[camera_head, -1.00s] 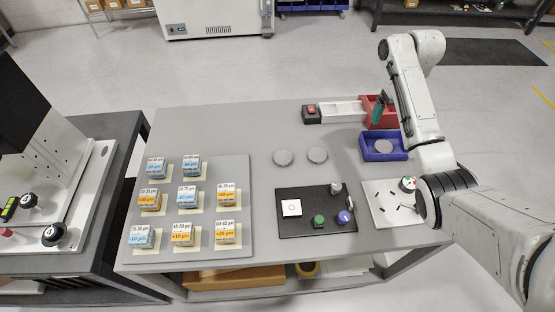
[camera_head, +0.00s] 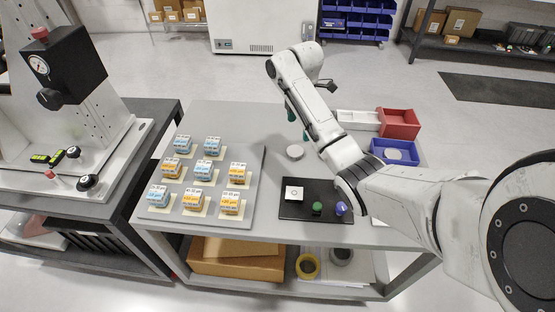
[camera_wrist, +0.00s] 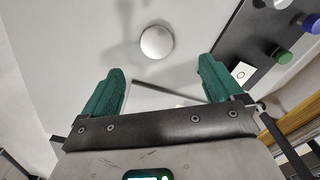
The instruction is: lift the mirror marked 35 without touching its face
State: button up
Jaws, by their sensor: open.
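A round, pale grey disc (camera_head: 295,152) lies flat on the grey table, and a disc also shows in the wrist view (camera_wrist: 157,42). Another disc (camera_head: 393,153) lies in a blue bin. No number 35 can be read on either, so I cannot tell which mirror is marked 35. My gripper (camera_head: 298,120) has green fingers and hangs above the table near the first disc. In the wrist view my gripper (camera_wrist: 161,72) is open and empty, with the disc beyond the fingertips and apart from them. My arm covers part of the table to the right.
A black mat (camera_head: 290,212) holds a white square with a ring, a green knob (camera_head: 317,208) and a purple knob (camera_head: 341,208). Several labelled blocks stand on a grey board (camera_head: 250,165) at left. A blue bin (camera_head: 405,163) and red bin (camera_head: 415,130) stand at right.

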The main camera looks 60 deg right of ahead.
aim_at(295, 151)
jog(key=f, duration=0.4)
jog(key=shift+w+a+f, duration=0.15)
jog(key=shift+a, duration=0.05)
jog(key=shift+w+d+f, duration=0.1)
jog(key=shift+w+f, duration=0.05)
jog(key=shift+f, duration=1.5)
jog(key=shift+w+d+f, duration=0.1)
jog(key=shift+w+f, duration=0.05)
jog(key=shift+f, duration=1.45)
jog(key=c, duration=1.2)
jog(key=shift+r, duration=0.1)
